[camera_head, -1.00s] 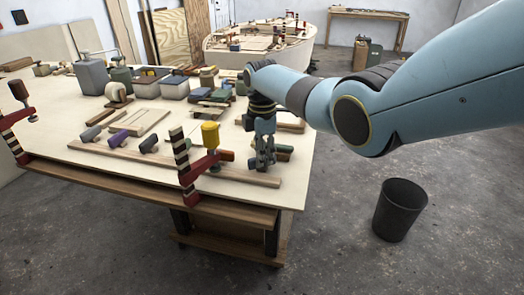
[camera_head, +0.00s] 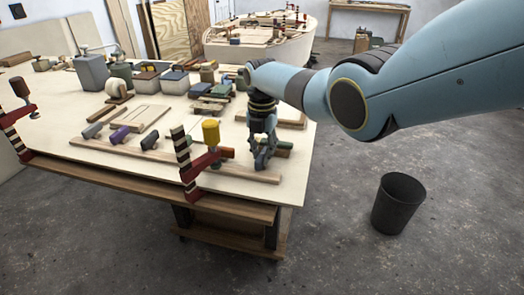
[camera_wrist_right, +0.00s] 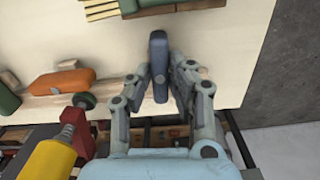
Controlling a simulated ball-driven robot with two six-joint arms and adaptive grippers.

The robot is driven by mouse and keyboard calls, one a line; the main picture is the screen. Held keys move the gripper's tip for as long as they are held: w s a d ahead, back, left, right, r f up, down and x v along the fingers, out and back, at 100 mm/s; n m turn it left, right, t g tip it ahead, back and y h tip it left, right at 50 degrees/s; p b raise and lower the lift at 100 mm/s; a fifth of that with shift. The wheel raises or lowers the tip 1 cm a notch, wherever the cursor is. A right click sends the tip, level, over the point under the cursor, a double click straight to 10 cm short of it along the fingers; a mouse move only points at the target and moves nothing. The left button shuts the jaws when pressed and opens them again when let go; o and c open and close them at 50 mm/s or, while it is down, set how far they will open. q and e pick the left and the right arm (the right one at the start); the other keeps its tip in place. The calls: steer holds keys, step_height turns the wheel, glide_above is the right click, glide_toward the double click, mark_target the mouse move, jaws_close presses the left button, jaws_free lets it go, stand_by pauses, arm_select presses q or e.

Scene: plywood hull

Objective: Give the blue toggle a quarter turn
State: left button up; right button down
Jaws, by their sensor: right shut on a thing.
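The blue toggle (camera_wrist_right: 158,65) is a dark slate-blue bar between the fingers of my right gripper (camera_wrist_right: 158,88) in the right wrist view. It points nearly straight up and down in that picture. The fingers are shut on its sides, and its far end sticks out beyond them. In the head view my right gripper (camera_head: 264,160) points down at the right end of a wooden strip (camera_head: 180,160) on the bench, and its fingers hide most of the toggle. My left gripper is not in view.
An orange toggle (camera_wrist_right: 63,82) lies left of the gripper, beside a red clamp with a yellow handle (camera_head: 211,133). Purple (camera_head: 119,134) and grey (camera_head: 92,130) toggles stand further left. Bins and wood pieces fill the back. A black bucket (camera_head: 398,205) stands on the floor.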

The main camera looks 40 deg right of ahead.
mark_target(262, 153)
steer(key=shift+w+r+n, duration=0.1)
steer(key=shift+n, duration=0.5)
steer(key=c, duration=1.2)
jaws_free()
steer(key=shift+c, duration=0.2)
step_height(262, 153, up, 12)
